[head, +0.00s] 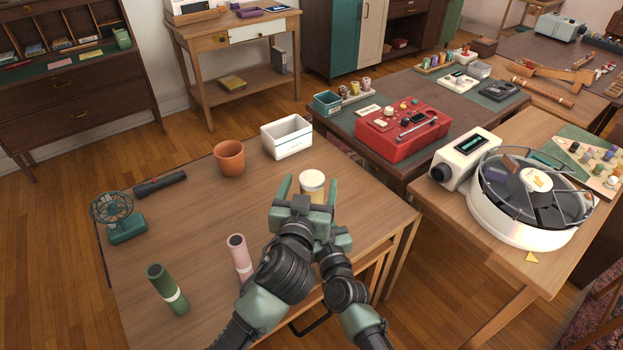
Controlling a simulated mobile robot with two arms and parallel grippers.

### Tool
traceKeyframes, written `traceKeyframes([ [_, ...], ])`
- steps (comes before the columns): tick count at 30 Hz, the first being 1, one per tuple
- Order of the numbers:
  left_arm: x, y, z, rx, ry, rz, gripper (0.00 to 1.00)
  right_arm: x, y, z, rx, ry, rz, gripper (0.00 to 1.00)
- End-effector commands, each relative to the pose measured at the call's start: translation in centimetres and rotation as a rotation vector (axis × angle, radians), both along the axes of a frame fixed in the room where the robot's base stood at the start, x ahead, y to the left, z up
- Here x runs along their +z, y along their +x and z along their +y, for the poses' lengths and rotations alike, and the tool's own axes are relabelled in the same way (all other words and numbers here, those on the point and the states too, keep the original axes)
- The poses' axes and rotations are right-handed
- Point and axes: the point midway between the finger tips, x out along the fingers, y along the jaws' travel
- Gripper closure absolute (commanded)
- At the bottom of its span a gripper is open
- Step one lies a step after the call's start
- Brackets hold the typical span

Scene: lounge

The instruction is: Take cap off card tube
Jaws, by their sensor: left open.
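A yellow card tube (315,196) with a pale cream cap (312,179) stands upright near the right side of the wooden table. My left gripper (309,187) is open, with one finger on each side of the tube's top. A gap shows between the left finger and the cap; contact on the right cannot be told. The tube's lower part is hidden behind my gripper.
The wooden table (190,220) also holds a terracotta pot (229,158), a white bin (287,137), a dark cylinder (161,185) and a green fan (119,217). The left-middle tabletop is clear.

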Motion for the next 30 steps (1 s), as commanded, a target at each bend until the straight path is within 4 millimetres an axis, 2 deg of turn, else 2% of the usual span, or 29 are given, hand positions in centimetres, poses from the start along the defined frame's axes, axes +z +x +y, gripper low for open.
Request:
traceKeyframes([
  [3,-0.2,1.6,-0.3,0.000,0.002,-0.001,0.22,0.0,0.0,0.0,0.000,0.000,-0.001,1.00],
  [6,-0.3,2.5,-0.4,0.000,0.000,0.000,0.22,0.0,0.0,0.0,0.000,0.000,0.000,1.00],
  [17,-0.5,3.0,-0.5,-0.001,-0.001,0.001,0.22,0.0,0.0,0.0,0.000,0.000,0.000,1.00],
  [18,-0.5,3.0,-0.5,-0.001,-0.001,0.001,0.25,0.0,0.0,0.0,0.000,0.000,0.000,1.00],
  [26,-0.5,3.0,-0.5,-0.001,-0.001,0.001,0.97,0.0,0.0,0.0,0.000,0.000,0.000,1.00],
  [30,-0.4,3.0,-0.5,-0.001,-0.001,0.000,0.98,0.0,0.0,0.0,0.000,0.000,0.000,1.00],
])
